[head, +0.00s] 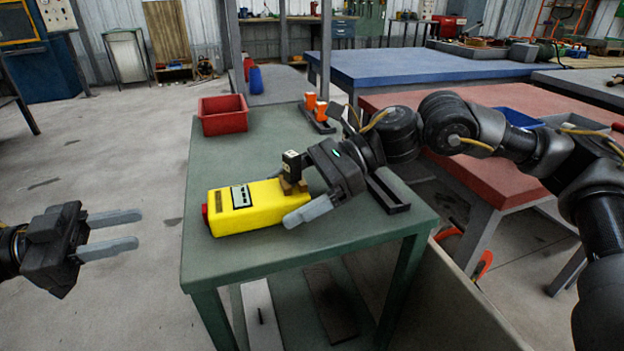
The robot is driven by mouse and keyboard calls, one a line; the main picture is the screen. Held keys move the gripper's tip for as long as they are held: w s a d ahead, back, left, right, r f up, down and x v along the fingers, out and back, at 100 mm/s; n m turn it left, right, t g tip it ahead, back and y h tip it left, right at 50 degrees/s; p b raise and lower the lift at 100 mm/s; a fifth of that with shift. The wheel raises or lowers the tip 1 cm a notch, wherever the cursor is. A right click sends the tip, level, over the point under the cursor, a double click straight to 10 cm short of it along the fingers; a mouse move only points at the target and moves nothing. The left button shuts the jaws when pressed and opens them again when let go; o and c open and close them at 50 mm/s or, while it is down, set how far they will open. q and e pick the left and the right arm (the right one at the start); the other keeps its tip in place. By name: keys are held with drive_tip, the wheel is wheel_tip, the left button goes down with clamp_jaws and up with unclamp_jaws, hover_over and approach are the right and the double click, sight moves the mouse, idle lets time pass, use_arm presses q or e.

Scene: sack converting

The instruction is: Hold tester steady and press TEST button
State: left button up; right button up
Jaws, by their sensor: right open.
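The yellow tester (262,218) lies on the green table, with a small display panel (241,196) on top and a red part (205,215) at its left end. I cannot read any TEST label. My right gripper (290,198) is open at the tester's right end; one grey finger is seen along its near side, the other is mostly hidden. A brown block and a small black piece (291,164) show beside this gripper; how they attach is unclear. My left gripper (139,229) is open and empty, left of the table and apart from the tester.
The green table (350,245) carries a red bin (222,114) at its far left, orange-topped items (316,106) at the back and a dark narrow tray (388,193) at the right. A red-topped table (480,190) stands to the right. The floor at left is clear.

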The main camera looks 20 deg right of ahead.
drive_tip(key=shift+a+f, duration=0.1)
drive_tip(key=shift+a, duration=0.15)
drive_tip(key=shift+c, duration=0.4)
use_arm(q)
drive_tip(key=shift+c, duration=0.2)
use_arm(e)
drive_tip(key=c, duration=1.2)
use_arm(q)
clamp_jaws()
idle(0.3)
